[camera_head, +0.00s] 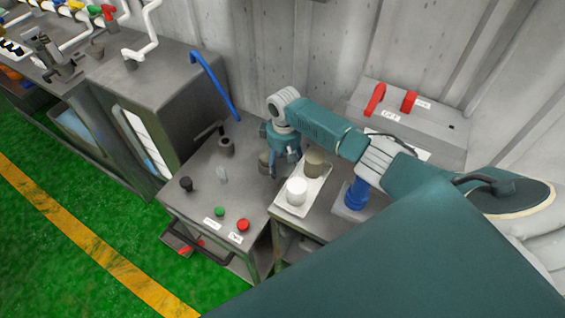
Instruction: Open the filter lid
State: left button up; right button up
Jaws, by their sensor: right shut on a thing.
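My right gripper (282,166) points down over the right end of a grey metal table (205,190), its arm coming in from the right. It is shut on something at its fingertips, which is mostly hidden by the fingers. A small round grey-brown part (265,161) shows just left of the fingers; I cannot tell whether it is the filter lid or whether it is raised. A dark fitting with a handle (226,147) stands farther left on the table. My left gripper is not in view.
A white tray (288,205) with a white cup (296,190) and a brownish cup (314,163) is close beside the gripper. A blue cylinder (355,195) stands right of it. Green (219,212) and red (243,225) buttons line the table front.

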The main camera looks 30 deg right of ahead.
jog(key=shift+w+d, duration=0.15)
jog(key=shift+d, duration=0.05)
jog(key=shift+r, duration=0.1)
jog(key=o, duration=1.7)
jog(key=shift+f, duration=0.2)
jog(key=shift+a, duration=0.1)
